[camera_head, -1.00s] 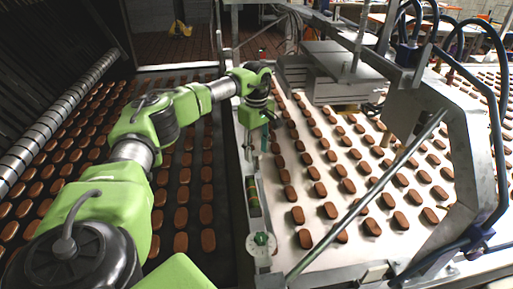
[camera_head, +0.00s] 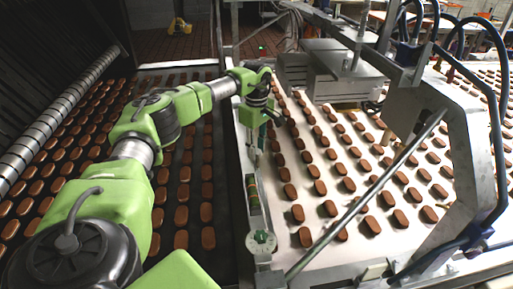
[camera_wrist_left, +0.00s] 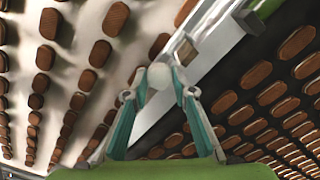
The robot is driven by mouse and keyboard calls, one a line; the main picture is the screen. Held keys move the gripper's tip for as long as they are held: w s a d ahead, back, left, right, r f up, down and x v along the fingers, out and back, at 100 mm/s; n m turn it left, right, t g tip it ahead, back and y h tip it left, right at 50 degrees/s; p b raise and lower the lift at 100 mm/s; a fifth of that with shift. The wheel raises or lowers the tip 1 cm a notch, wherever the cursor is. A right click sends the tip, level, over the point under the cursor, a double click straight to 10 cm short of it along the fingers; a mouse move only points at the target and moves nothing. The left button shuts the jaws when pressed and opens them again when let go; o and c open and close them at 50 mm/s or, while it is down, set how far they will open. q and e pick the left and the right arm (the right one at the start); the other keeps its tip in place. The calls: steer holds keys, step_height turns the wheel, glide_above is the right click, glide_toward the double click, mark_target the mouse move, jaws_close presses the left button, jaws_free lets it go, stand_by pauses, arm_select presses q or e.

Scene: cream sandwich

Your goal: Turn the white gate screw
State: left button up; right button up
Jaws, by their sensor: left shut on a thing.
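The white gate screw shows as a small pale round knob (camera_wrist_left: 160,75) in the left wrist view, between my left fingertips. My left gripper (camera_head: 262,140) points down at the metal rail (camera_head: 253,200) between the dark belt and the white belt in the head view. Its two teal fingers are shut on the knob; the grip also shows in the left wrist view. In the head view the arm and fingers hide most of the knob. My right gripper is not in view.
A white round dial (camera_head: 261,242) sits at the near end of the rail. Brown biscuits lie in rows on the dark belt (camera_head: 222,262) and the white belt (camera_head: 325,255). A slanted metal bar (camera_head: 365,195) and a grey machine frame (camera_head: 440,110) stand to the right.

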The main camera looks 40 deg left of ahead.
arm_select(q)
steer(key=n+p, duration=0.1)
steer(key=n, duration=0.6)
steer(key=shift+r, duration=0.1)
steer(key=n+p, duration=0.1)
steer(key=n, duration=0.5)
steer(key=shift+w, duration=0.1)
steer(key=n+p, duration=0.1)
steer(key=n, duration=0.2)
steer(key=shift+n, duration=2.2)
steer(key=shift+p, duration=0.3)
steer(key=o, duration=0.9)
steer(key=shift+o, duration=1)
